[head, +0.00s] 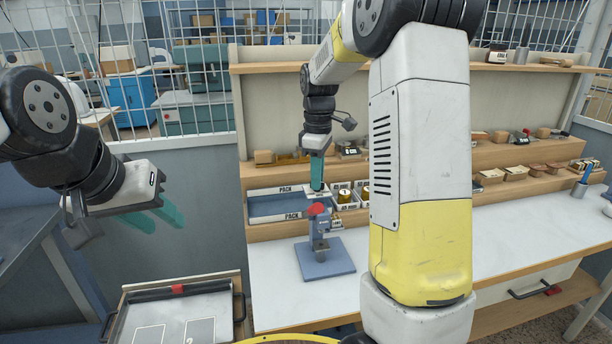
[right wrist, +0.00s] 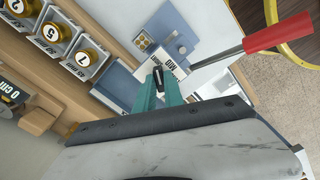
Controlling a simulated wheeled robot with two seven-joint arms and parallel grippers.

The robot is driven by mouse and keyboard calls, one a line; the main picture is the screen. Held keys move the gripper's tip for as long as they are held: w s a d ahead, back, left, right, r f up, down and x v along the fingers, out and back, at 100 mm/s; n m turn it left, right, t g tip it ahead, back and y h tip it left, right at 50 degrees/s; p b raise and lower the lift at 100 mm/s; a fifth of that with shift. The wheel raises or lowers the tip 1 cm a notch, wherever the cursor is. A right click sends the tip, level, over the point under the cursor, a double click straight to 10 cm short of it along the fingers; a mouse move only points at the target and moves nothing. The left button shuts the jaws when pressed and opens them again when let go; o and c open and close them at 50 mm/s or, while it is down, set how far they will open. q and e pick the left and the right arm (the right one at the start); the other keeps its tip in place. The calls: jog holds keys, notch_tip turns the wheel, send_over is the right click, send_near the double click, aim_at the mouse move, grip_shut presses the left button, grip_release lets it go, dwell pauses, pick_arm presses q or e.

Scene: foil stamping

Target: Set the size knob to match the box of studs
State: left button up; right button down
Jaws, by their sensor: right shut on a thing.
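The blue stamping press (head: 322,258) stands on the white bench top, with a red-handled lever (right wrist: 280,34). In the right wrist view, a small dark knob with a pale mark (right wrist: 158,76) sits beside a white label reading MID (right wrist: 168,62). My right gripper (head: 316,186) is over the press, its teal fingers (right wrist: 157,92) closed on the knob; the tips partly hide it. Stud boxes with round gold tops (right wrist: 85,58) stand beside the press; they also show in the head view (head: 345,197). My left gripper (head: 155,217) is empty, fingers apart, left of the bench.
A blue-floored tray marked PACK (head: 275,207) lies behind the press. A metal tray with white outlined cards (head: 180,315) is at lower left. Shelves with small boxes (head: 515,172) run along the back right. The bench top right of the press (head: 510,235) is clear.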

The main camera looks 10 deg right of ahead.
jog(key=shift+m, duration=0.3)
jog(key=m, duration=0.5)
jog(key=shift+m, duration=0.3)
jog(key=m, duration=0.5)
jog(key=shift+m, duration=0.3)
jog(key=m, duration=1.1)
jog(key=shift+m, duration=0.4)
jog(key=c, duration=1.4)
grip_release()
jog(key=shift+c, duration=0.2)
